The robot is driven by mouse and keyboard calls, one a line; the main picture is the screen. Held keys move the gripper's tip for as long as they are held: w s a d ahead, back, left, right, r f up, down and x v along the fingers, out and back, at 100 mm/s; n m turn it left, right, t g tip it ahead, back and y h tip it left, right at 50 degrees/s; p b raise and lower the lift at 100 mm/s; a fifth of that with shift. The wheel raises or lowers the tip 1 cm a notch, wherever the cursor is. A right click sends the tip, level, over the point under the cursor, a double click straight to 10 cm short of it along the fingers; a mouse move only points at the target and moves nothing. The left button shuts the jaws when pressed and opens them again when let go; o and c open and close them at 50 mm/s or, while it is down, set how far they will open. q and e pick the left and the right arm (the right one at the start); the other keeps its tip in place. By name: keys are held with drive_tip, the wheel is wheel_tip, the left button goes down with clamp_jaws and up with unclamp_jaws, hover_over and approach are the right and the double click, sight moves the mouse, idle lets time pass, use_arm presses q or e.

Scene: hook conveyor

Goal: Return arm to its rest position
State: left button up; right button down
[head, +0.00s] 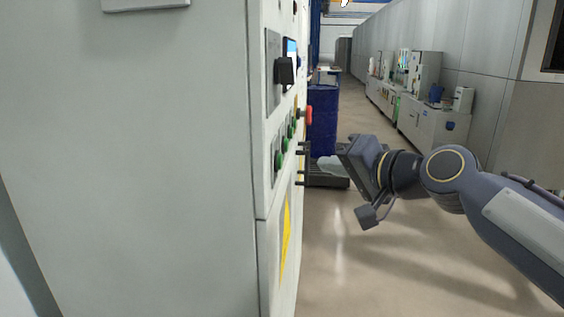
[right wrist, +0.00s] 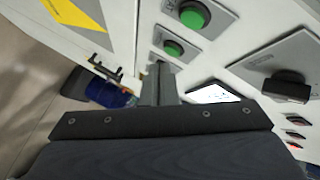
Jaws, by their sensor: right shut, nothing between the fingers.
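My right gripper (head: 343,148) is stretched out in front of the control cabinet's button face in the head view, to the right of the panel. In the right wrist view its fingers (right wrist: 160,82) are together and hold nothing. They point at the panel near a green button (right wrist: 173,48); I cannot tell whether they touch it. Another green button (right wrist: 194,14) lies above. The cabinet (head: 140,150) fills the left of the head view, with green buttons (head: 278,160), a red button (head: 308,114) and a black rotary switch (head: 284,71). My left gripper is not in view.
A blue barrel (head: 322,120) stands behind the cabinet, by a dark low platform (head: 328,180). White cabinets (head: 432,125) line the right wall. The floor (head: 350,270) below my right arm is clear.

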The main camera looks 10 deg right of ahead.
drive_tip(key=s+d+f+n+g+h, duration=0.2)
drive_tip(key=s+f+g, duration=0.1)
drive_tip(key=s+f, duration=1)
drive_tip(key=s+d+f+n+g+h, duration=0.1)
drive_tip(key=s+f+g, duration=0.3)
drive_tip(key=s+f, duration=0.9)
wheel_tip(320, 180, down, 4)
drive_tip(key=shift+d+f+n+g+h, duration=0.1)
drive_tip(key=shift+d+n+g+h, duration=0.25)
drive_tip(key=shift+d+n, duration=0.25)
drive_tip(key=shift+s, duration=0.1)
